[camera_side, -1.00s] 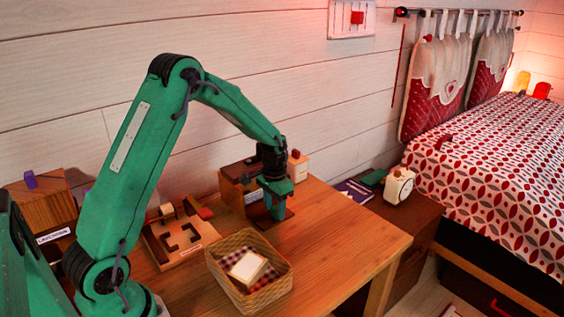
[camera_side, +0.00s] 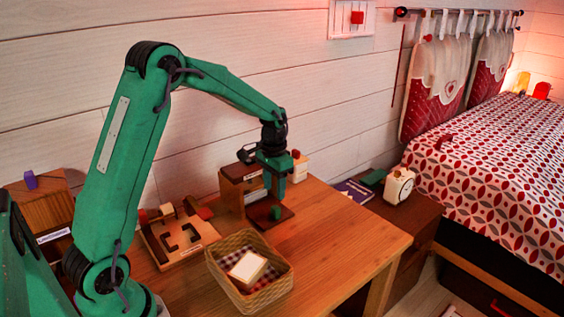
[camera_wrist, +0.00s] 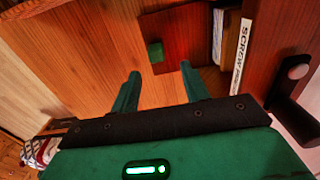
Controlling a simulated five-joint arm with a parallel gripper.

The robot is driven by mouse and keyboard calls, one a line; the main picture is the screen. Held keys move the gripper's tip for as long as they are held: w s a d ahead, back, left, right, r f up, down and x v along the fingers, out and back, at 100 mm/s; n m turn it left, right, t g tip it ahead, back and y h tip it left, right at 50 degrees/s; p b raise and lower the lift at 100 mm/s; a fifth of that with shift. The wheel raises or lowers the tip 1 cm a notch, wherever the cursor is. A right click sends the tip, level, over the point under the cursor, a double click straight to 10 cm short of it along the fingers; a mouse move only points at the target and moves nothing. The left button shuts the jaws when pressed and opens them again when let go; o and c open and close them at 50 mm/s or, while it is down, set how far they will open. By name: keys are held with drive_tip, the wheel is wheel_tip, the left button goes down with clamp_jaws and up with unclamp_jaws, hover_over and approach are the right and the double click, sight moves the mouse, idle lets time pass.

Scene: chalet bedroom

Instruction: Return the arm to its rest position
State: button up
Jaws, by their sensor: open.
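My arm is green with black joints, raised and bent over the wooden table (camera_side: 340,232). My gripper (camera_side: 277,193) hangs fingers down, just above a dark wooden base plate (camera_side: 284,215) at the front of a small wooden box (camera_side: 232,184). In the wrist view my gripper (camera_wrist: 160,88) shows two green fingers spread apart with nothing between them. A small green block (camera_wrist: 155,51) lies on the dark plate (camera_wrist: 185,25), beyond the fingertips. The block also shows in the side view (camera_side: 275,212), below the fingers.
A wicker basket (camera_side: 221,281) with a checked cloth and a pale block stands in front. A wooden tray (camera_side: 157,254) with dark pieces lies left of it. A box labelled "SCREW" (camera_wrist: 260,35) is close beside the fingers. A cream clock (camera_side: 398,186) stands on the nightstand at right.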

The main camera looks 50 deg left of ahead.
drive_tip(key=s+d+r+t, duration=0.2)
drive_tip(key=s+d+r, duration=0.3)
drive_tip(key=s+r, duration=0.3)
drive_tip(key=s+d+r+t, duration=0.2)
drive_tip(key=s+d+r, duration=0.3)
drive_tip(key=s+r, duration=0.25)
drive_tip(key=s+d+t, duration=0.1)
drive_tip(key=s+d, duration=0.1)
drive_tip(key=s, duration=0.6)
drive_tip(key=shift+f+t, duration=0.15)
drive_tip(key=shift+t, duration=0.15)
